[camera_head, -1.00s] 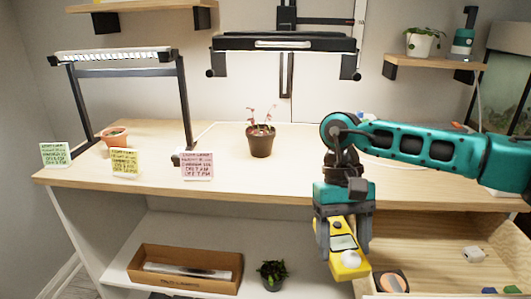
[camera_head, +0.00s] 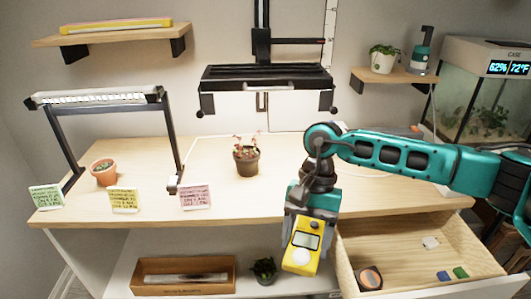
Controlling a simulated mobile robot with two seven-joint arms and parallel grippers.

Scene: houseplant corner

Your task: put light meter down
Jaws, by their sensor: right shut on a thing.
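The light meter (camera_head: 304,243) is yellow with a grey display and a white round sensor at its lower end. My right gripper (camera_head: 308,228) is shut on it and points down, holding it in front of the table's front edge, just left of the open drawer (camera_head: 420,238). The meter hangs in the air, slightly tilted. My left gripper is out of view.
A potted plant (camera_head: 247,160), cards (camera_head: 124,200) and a lamp stand (camera_head: 172,140) are on the table (camera_head: 290,160).

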